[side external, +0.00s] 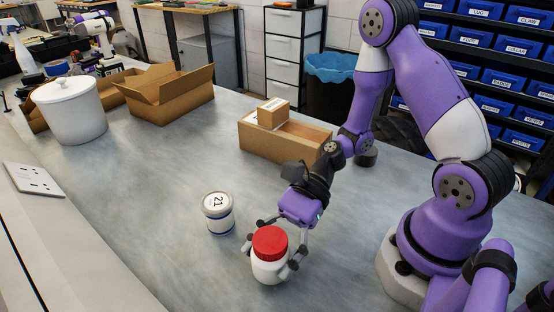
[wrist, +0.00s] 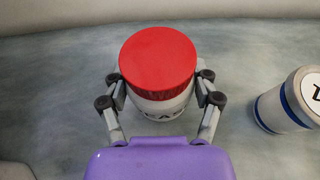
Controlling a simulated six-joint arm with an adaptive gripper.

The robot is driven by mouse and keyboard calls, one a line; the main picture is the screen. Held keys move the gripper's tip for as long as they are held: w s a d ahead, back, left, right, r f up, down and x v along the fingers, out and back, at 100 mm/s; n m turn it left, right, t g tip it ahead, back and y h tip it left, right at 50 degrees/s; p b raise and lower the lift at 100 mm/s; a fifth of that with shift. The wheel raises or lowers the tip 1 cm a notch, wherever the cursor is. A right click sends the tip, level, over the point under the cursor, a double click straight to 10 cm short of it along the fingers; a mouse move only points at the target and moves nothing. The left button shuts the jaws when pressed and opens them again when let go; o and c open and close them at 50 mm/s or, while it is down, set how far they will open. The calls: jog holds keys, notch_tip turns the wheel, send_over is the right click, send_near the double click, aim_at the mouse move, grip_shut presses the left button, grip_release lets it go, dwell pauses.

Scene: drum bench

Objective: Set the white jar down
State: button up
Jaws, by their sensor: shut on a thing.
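The white jar (side external: 269,268) with a red lid (side external: 270,241) is upright at the front middle of the bench in the side external view. My gripper (side external: 270,262) is shut on it, with a finger on either side below the lid. In the wrist view the red lid (wrist: 158,62) hides most of the jar (wrist: 163,108), and part of dark lettering shows under it. My gripper's fingers (wrist: 158,92) flank the jar there. I cannot tell whether the jar's base touches the bench.
A white tin with a blue band, marked 21 (side external: 218,216), stands close to the left of the jar; it also shows in the wrist view (wrist: 288,105).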

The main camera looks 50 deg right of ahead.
notch_tip(320, 180, up, 14)
jog(key=r, duration=0.1)
jog(key=w+a+m+t+h, duration=0.1)
jog(key=w+m+t+h, duration=0.5)
jog(key=w+m+t, duration=1.15)
jog(key=w+d+f+n+g, duration=0.2)
jog(key=w+d+f, duration=0.1)
jog(key=w+f, duration=0.1)
jog(key=w+d+f+n+g, duration=0.1)
jog(key=w+d+f+g, duration=0.1)
jog(key=w+f, duration=0.2)
jog(key=w+d+f+n+g, duration=0.2)
jog(key=w+d+f, duration=0.1)
jog(key=w+f, duration=0.1)
jog(key=shift+d+n, duration=0.35)
jog(key=shift+w+d+f, duration=0.1)
jog(key=shift+d+f, duration=0.1)
jog(key=shift+f, duration=2)
